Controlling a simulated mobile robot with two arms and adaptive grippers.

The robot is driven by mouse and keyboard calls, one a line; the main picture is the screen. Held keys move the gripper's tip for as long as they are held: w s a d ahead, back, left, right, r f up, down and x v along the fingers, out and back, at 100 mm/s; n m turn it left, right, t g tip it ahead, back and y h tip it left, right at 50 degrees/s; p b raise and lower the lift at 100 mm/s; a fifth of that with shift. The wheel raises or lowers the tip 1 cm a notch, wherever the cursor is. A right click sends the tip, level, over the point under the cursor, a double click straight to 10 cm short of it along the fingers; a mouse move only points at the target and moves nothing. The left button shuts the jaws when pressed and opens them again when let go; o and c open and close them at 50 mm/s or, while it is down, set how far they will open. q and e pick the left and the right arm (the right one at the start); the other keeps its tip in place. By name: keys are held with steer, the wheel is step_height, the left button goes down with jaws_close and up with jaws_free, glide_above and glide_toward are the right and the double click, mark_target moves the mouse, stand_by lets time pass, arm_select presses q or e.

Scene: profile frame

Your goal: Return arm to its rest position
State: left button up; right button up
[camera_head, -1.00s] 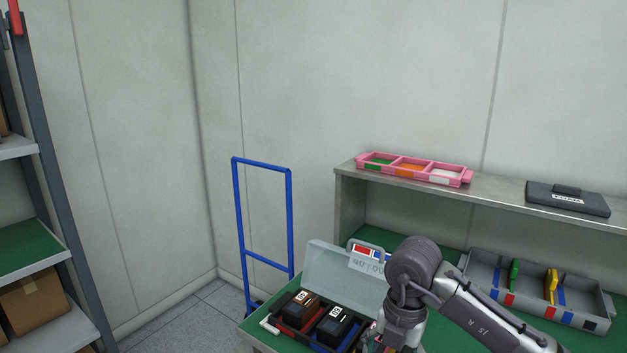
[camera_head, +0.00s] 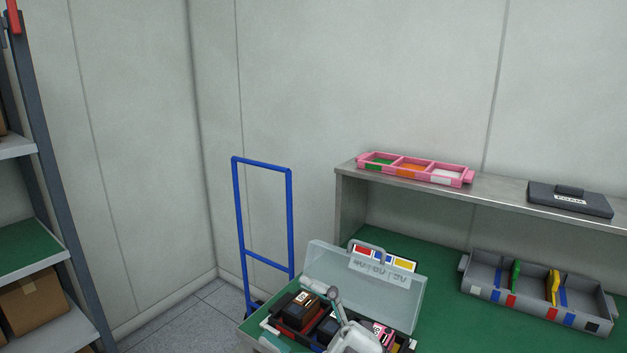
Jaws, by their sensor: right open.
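My right gripper (camera_head: 326,291) is at the bottom middle, over the open case on the green bench. Its grey body is at the bottom edge and its fingers point up and left, apart. I see nothing held between them. The open case (camera_head: 268,327) has a raised clear lid (camera_head: 335,270) with a grey handle. Dark boxes with white labels, one in a red compartment (camera_head: 287,329), lie inside. A pink labelled item (camera_head: 383,334) shows at its right. My gripper hides part of the case's contents. My left gripper is not in view.
A metal shelf (camera_head: 480,190) above the bench holds a pink tray (camera_head: 414,170) and a dark flat case (camera_head: 569,200). A grey divided bin (camera_head: 535,302) stands on the bench (camera_head: 440,325). A blue trolley handle (camera_head: 265,254) stands left of the bench. The bench between case and bin is clear.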

steer(key=w+d+f+m+t+h, duration=0.35)
steer(key=d+m+t+h, duration=0.25)
steer(key=d+m+h, duration=0.3)
steer(key=w+d+f+m+t+h, duration=0.2)
steer(key=d+f+m+t+h, duration=0.35)
steer(key=m+h, duration=0.35)
steer(key=s+d+f+m+g+h, duration=0.3)
steer(key=d+f+m+g+h, duration=0.15)
steer(key=d+f, duration=0.35)
steer(key=s+d+f+g+y, duration=0.1)
steer(key=s+f+g, duration=0.5)
steer(key=s+f, duration=0.4)
steer(key=s+f+g, duration=0.6)
steer(key=s+f, duration=0.2)
steer(key=s, duration=0.4)
step_height(320, 180, down, 26)
steer(key=s+r+g, duration=0.1)
steer(key=s+g, duration=0.1)
steer(key=s+d+f, duration=0.3)
steer(key=s+f, duration=1.3)
steer(key=shift+f+g, duration=0.4)
